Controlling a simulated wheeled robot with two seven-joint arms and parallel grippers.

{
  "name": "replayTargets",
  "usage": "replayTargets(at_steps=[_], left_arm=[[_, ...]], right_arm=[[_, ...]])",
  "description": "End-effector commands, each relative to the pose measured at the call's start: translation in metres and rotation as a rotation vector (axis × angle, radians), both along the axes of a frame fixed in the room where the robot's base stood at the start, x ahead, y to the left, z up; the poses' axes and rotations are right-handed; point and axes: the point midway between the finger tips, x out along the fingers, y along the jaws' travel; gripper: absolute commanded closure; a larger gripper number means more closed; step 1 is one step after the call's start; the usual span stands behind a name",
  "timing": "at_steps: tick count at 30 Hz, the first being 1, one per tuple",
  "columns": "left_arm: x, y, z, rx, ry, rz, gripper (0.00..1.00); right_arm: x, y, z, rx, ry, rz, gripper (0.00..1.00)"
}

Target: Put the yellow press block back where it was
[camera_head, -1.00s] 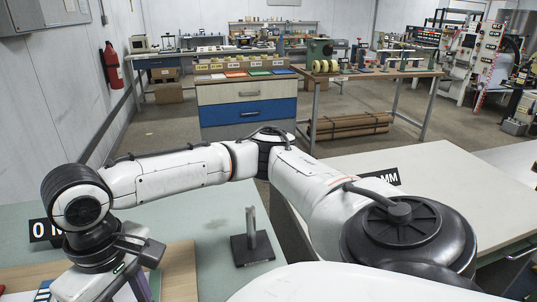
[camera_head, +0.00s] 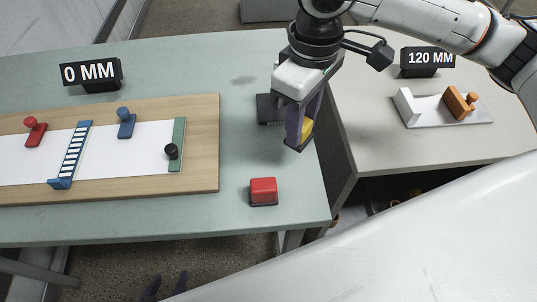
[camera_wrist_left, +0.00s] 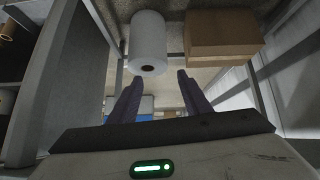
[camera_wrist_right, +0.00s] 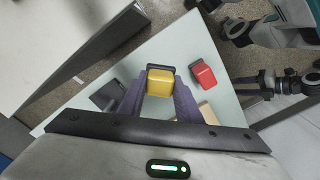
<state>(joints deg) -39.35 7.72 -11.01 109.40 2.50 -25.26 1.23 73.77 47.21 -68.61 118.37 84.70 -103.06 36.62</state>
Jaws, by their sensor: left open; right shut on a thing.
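The yellow press block (camera_head: 307,130) is between the fingers of my right gripper (camera_head: 299,138), which is shut on it over the right part of the green table, beside the black base of a stand (camera_head: 266,108). The gripper hides much of the block and the stand's post. The right wrist view shows the yellow block (camera_wrist_right: 158,88) with its dark edge, between the purple fingers. My left gripper (camera_head: 166,287) is open and empty, low at the bottom edge of the head view. Its wrist view shows open fingers (camera_wrist_left: 157,95) with nothing between them.
A red block (camera_head: 263,191) sits near the table's front right. The wooden board (camera_head: 207,150) with white paper, red, blue and green pieces lies left, by the 0 MM sign (camera_head: 91,74). A second table with the 120 MM sign (camera_head: 428,60) stands right, across a gap.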

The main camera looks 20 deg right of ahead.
Motion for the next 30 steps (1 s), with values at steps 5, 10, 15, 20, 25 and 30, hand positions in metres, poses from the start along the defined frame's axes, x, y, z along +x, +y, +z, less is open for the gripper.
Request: replayTargets(at_steps=[5, 10, 15, 20, 25, 30], left_arm=[[0.000, 0.000, -0.016, 0.001, 0.000, -0.002, 0.56], [0.001, -0.001, -0.025, 0.000, -0.004, -0.004, 0.56], [0.002, -0.003, -0.035, 0.000, -0.006, -0.007, 0.56], [0.003, -0.005, -0.043, -0.002, -0.009, -0.009, 0.56], [0.005, -0.006, -0.049, -0.004, -0.015, -0.011, 0.56], [0.005, -0.006, -0.053, -0.003, -0.015, -0.012, 0.56]], right_arm=[[0.010, 0.011, -0.002, 0.003, -0.006, 0.486, 0.90], [0.018, 0.023, -0.001, 0.003, -0.007, 0.954, 0.90], [0.025, 0.035, 0.002, 0.002, -0.011, 1.423, 0.90], [0.031, 0.046, 0.004, -0.001, -0.012, 1.864, 0.90], [0.036, 0.056, 0.007, -0.003, -0.012, 2.286, 0.90], [0.038, 0.063, 0.010, -0.004, -0.008, 2.569, 0.90]])
